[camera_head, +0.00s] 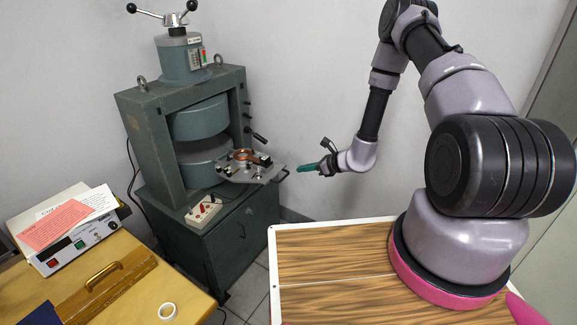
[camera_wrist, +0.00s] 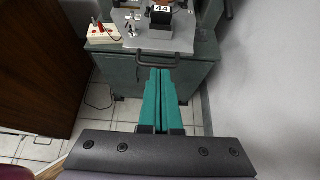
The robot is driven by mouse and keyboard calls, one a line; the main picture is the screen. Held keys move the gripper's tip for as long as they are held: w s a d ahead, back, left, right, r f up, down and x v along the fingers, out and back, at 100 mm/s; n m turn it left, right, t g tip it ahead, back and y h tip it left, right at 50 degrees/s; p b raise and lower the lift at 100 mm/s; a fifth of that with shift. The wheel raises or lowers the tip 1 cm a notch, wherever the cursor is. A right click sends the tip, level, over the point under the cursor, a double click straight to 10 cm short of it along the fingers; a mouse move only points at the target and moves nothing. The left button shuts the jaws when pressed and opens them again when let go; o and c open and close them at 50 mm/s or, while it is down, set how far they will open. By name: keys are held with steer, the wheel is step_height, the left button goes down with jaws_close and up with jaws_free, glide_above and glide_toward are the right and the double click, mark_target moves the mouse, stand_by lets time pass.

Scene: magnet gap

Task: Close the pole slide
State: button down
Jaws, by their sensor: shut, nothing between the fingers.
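The pole slide (camera_head: 262,174) is a grey metal plate drawn out from the gap of a green magnet frame (camera_head: 154,147). It carries a copper-coloured ring and small fittings. In the wrist view the slide (camera_wrist: 180,40) lies ahead, with a dark bar handle (camera_wrist: 143,59) along its near edge. My gripper (camera_head: 299,169) is to the right of the slide in the head view, apart from it. Its green fingers are together and empty; in the wrist view the fingertips (camera_wrist: 160,72) appear just below the handle. Whether they touch the handle I cannot tell.
A red-and-white switch box (camera_head: 204,211) stands on the green cabinet (camera_head: 238,240) below the slide. Open floor lies between desk and my base.

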glide_toward(270, 169)
steer(key=f, duration=0.1)
steer(key=a+f, duration=0.1)
steer(key=w+f, duration=0.1)
steer(key=shift+w+a+f, duration=0.1)
steer(key=shift+a+f, duration=0.05)
steer(key=shift+f, duration=0.15)
steer(key=shift+w+a+r, duration=0.15)
steer(key=shift+w+a, duration=0.6)
steer(key=shift+a, duration=0.15)
steer(key=shift+w+a, duration=0.4)
steer(key=shift+a, duration=0.15)
